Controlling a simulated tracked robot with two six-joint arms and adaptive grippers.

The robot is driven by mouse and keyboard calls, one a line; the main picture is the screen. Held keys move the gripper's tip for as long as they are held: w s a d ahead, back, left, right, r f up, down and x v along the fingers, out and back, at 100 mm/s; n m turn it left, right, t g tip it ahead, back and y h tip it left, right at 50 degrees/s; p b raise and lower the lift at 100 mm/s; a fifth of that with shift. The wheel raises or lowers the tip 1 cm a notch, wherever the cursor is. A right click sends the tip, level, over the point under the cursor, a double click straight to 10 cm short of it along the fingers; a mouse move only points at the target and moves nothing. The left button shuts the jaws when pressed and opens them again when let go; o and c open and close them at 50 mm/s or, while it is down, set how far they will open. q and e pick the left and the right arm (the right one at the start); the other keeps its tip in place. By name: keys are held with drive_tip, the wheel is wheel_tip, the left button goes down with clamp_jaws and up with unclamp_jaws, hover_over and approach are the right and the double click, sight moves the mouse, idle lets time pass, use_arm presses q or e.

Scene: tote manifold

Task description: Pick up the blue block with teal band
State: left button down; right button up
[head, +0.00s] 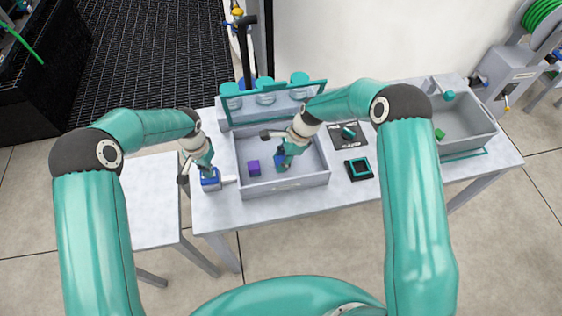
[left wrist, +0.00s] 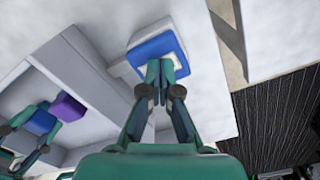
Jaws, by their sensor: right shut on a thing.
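The blue block (head: 279,160) is inside the grey tote, between the fingers of my right gripper (head: 282,156). My right gripper is shut on it, and the fingers hide part of the block, so its band is hard to make out. The block also shows in the left wrist view (left wrist: 41,122), beside a purple block (left wrist: 68,107). My left gripper (left wrist: 160,70) has its fingertips together over a blue-topped white item (left wrist: 153,47) left of the tote. I cannot tell whether they touch it.
The grey tote (head: 310,182) stands on the white table, with the purple block in its left part. Teal round-topped parts (head: 265,92) stand behind it. A black teal-framed square (head: 358,168) lies to its right. A second grey bin (head: 468,132) with a green block (head: 439,134) stands far right.

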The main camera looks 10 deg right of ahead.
sight(281, 160)
wheel_tip(281, 160, up, 14)
drive_tip(key=s, duration=0.9)
idle(0.7)
use_arm(q)
drive_tip(key=shift+s, duration=0.1)
use_arm(e)
drive_tip(key=s, duration=0.5)
drive_tip(key=shift+s, duration=0.2)
use_arm(q)
wheel_tip(281, 160, up, 10)
idle(1.8)
